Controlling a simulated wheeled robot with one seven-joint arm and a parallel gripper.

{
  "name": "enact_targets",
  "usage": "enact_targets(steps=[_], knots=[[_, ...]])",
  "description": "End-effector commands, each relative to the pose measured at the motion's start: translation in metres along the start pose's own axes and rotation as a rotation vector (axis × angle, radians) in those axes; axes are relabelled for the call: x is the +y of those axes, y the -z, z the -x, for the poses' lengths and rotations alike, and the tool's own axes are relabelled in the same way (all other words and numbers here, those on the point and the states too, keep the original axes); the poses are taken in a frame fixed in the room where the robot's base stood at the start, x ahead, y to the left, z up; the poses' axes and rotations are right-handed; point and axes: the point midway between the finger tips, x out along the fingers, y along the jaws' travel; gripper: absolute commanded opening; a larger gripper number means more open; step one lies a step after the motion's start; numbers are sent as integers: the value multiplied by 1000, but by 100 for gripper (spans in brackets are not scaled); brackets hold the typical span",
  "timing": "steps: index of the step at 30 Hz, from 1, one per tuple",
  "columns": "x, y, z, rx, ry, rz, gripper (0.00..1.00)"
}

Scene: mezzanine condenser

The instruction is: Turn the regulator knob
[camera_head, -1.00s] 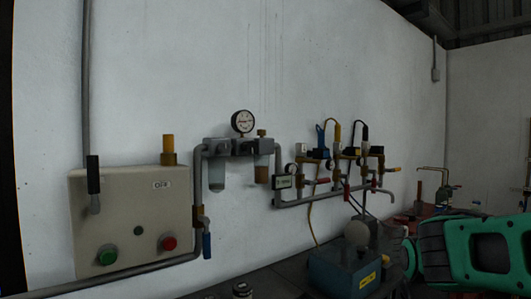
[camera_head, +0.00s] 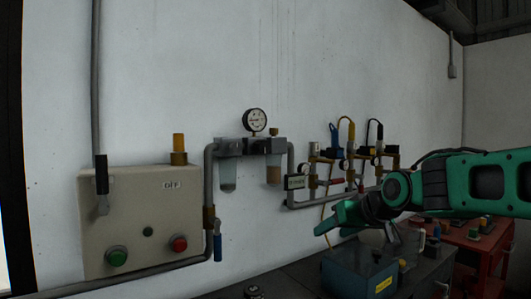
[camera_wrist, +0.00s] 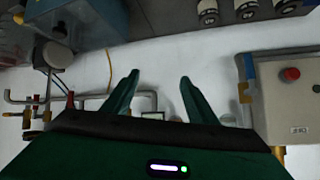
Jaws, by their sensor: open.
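A filter-regulator unit (camera_head: 245,147) is fixed to the white wall in the head view, with two bowls below and a round gauge (camera_head: 255,120) on top. A small brass knob (camera_head: 274,132), which looks like the regulator knob, stands on its right-hand block. My gripper (camera_head: 336,216) is right of and below this unit, apart from it, reaching left over the bench. In the wrist view, which looks upside down, the two green fingers (camera_wrist: 158,80) are spread with nothing between them. The knob cannot be made out there.
A control box (camera_head: 140,215) with green and red buttons and a lever is on the left. Pipes with valves (camera_head: 350,165) run along the wall behind my arm. A blue box (camera_head: 345,275) stands on the bench below my gripper. A red cart (camera_head: 480,245) is at right.

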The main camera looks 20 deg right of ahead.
Motion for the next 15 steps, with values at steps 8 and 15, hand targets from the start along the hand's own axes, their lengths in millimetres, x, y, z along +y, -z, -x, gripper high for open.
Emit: enact_targets(steps=[8, 15], knots=[[-106, 169, 28, 469, 266, 107, 52], [-130, 203, 40, 571, 328, 117, 52]])
